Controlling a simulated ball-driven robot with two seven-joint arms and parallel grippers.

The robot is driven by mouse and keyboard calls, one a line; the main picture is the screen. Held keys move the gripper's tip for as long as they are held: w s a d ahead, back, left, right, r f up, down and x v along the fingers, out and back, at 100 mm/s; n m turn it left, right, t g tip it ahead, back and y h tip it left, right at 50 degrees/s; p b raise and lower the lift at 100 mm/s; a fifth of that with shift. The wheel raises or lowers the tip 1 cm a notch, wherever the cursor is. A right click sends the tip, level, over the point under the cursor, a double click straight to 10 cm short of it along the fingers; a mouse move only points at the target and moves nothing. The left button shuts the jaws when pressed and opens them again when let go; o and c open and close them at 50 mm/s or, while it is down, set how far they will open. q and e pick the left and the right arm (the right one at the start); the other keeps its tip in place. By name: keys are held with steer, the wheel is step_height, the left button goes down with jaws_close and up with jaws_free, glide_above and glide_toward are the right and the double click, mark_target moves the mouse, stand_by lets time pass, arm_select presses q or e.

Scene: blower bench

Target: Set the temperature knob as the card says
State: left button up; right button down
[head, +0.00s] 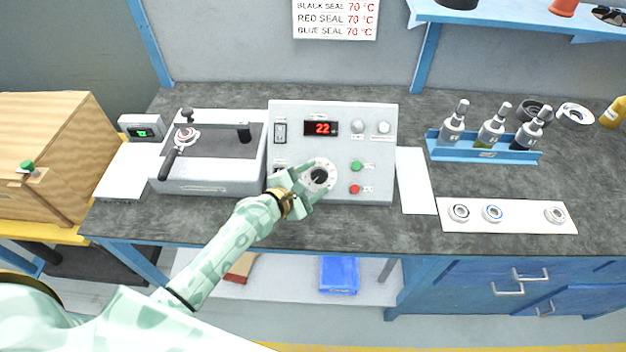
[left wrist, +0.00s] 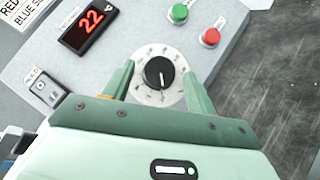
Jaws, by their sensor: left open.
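The temperature knob (left wrist: 159,72) is black with a white pointer line, on a round white dial (left wrist: 143,92) with marks. It also shows in the head view (head: 319,176), low on the grey control panel (head: 290,112). A red display (head: 321,128) reads 22. The card (head: 335,17) on the wall gives 70 °C for the black, red and blue seals. My left gripper (head: 306,182) is at the dial. In the left wrist view its two open fingers (left wrist: 160,88) stand on either side of the knob, apart from it. My right gripper is not in view.
Green (head: 355,166) and red (head: 354,189) buttons sit right of the dial. A sealing device (head: 210,180) stands left of the panel. A blue rack (head: 480,152) with several bottles and a white sheet (head: 510,222) with rings are at the right.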

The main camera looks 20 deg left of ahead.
arm_select(q)
steer(key=c, duration=1)
steer(key=shift+a+r+m+g+p, duration=0.1)
steer(key=shift+r+m+g+p, duration=0.15)
steer(key=shift+m+g+p, duration=0.35)
steer(key=shift+w+a+r+m+g+h+p, duration=0.1)
steer(key=shift+m+g+h+p, duration=0.2)
steer(key=shift+m+p, duration=0.3)
steer(key=shift+w+r+m+g+h+p, duration=0.1)
steer(key=shift+m+g+h+p, duration=0.2)
steer(key=shift+m+p, duration=0.25)
steer(key=shift+m+g+p, duration=0.75)
steer(key=shift+m+g, duration=0.15)
steer(key=shift+m, duration=0.25)
steer(key=shift+w+m+g+p, duration=0.1)
steer(key=shift+m+g+p, duration=0.2)
steer(key=shift+m, duration=0.2)
steer(key=shift+f, duration=0.1)
steer(key=o, duration=1)
